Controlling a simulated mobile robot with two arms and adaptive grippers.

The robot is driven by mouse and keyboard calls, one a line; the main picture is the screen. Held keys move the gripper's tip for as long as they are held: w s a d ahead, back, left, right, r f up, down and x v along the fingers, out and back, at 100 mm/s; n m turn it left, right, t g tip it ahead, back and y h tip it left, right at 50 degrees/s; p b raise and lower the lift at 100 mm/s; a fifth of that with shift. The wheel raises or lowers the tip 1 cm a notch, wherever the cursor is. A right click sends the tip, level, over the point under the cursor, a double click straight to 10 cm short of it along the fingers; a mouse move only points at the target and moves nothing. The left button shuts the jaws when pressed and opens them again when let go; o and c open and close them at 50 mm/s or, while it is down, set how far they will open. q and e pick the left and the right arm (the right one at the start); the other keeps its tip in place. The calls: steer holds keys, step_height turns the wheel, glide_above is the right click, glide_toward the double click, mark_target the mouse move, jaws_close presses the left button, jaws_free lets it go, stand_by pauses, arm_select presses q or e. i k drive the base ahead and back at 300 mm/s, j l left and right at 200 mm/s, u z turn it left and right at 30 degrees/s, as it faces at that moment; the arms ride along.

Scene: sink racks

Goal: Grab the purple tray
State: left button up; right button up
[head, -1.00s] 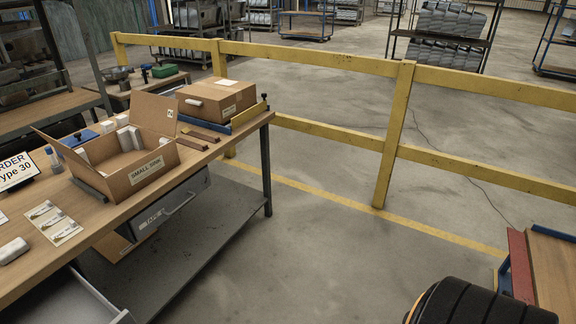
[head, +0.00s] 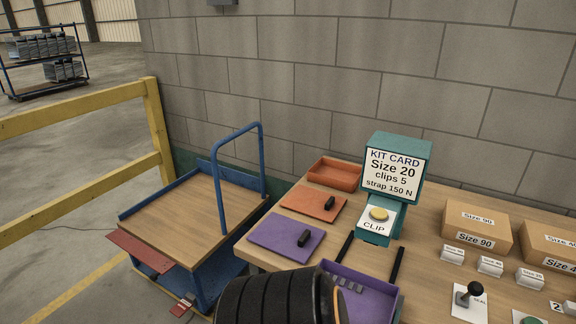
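The purple tray (head: 372,300) is at the bottom centre of the head view, on the wooden bench top below the teal kit card stand. It is open and shallow, and several small grey pieces lie along its far left side. Its lower part is cut off by the picture edge, and a black ribbed shape in front covers its left part. A flat purple panel (head: 268,239) with a black handle lies to its upper left, apart from it. Neither of my grippers is in view.
The teal stand (head: 398,150) has a yellow button. An orange tray (head: 335,174) and orange panel (head: 300,203) lie behind. Cardboard boxes (head: 477,234) and small white boxes stand right. A blue-railed cart (head: 190,215) stands left, beside a yellow railing (head: 75,108) and block wall.

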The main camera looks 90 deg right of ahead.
mark_target(369, 300)
steer(key=l+z, duration=0.1)
steer(key=z, duration=0.35)
steer(key=k+l+z, duration=0.1)
steer(key=z, duration=0.4)
steer(key=l+z, duration=0.1)
steer(key=z, duration=0.35)
steer(key=l+z, duration=0.15)
steer(key=z, duration=0.35)
steer(key=l+z, duration=0.1)
steer(key=z, duration=0.35)
steer(key=l+z, duration=0.1)
steer(key=z, duration=0.4)
steer(key=i+j, duration=0.05)
